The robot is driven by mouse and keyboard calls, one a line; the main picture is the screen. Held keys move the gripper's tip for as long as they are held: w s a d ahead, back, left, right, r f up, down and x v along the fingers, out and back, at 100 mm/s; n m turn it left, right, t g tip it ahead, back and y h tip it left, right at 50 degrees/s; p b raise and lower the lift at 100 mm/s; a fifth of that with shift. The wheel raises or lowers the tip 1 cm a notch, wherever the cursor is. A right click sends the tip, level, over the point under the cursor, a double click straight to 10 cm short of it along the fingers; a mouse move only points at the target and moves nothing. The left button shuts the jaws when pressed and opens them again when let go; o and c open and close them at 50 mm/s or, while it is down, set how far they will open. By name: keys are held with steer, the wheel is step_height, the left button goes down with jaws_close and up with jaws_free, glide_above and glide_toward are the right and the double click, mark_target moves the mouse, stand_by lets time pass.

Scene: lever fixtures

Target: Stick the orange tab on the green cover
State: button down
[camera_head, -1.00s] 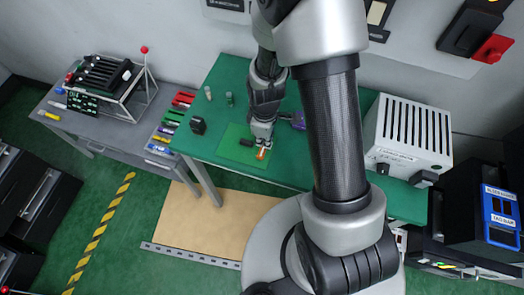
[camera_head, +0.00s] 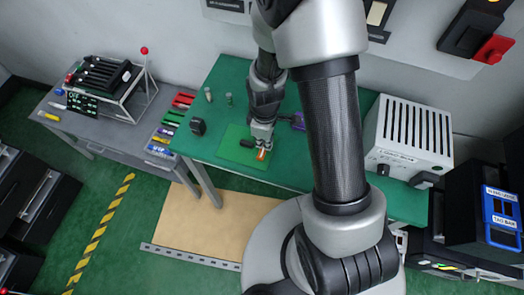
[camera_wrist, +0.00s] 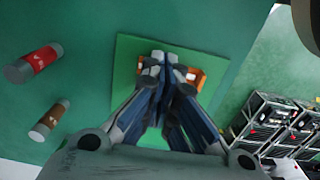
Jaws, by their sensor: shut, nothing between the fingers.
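A bright green square (camera_head: 232,155) lies flat on the darker green table; I cannot tell for sure whether it is the green cover. It also shows in the wrist view (camera_wrist: 126,60). A small orange piece (camera_head: 261,154), likely the orange tab, sits near its right side and shows partly behind my fingers in the wrist view (camera_wrist: 197,77). My gripper (camera_wrist: 162,62) is shut and empty, pointing down over the square, its tips just beside the orange piece. In the head view my gripper (camera_head: 262,145) is small, and whether it touches the piece cannot be told.
A white slotted box (camera_head: 408,135) stands at the table's right.

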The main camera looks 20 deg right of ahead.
steer(key=shift+r+p, duration=2.3)
steer(key=shift+r, duration=1)
steer(key=shift+r, duration=0.1)
step_height(320, 180, up, 16)
steer(key=s+m+t+b, duration=0.2)
steer(key=s+m, duration=0.1)
steer(key=m, duration=0.2)
steer(key=s+r+m+t+b, duration=0.1)
steer(key=s+r+m+t, duration=0.1)
steer(key=s+r+m, duration=0.3)
steer(key=s+r, duration=0.4)
steer(key=s, duration=0.3)
steer(key=shift+r+m+t+b, duration=0.3)
steer(key=shift+r+m+b, duration=0.05)
steer(key=shift+m, duration=0.05)
steer(key=shift+w, duration=0.1)
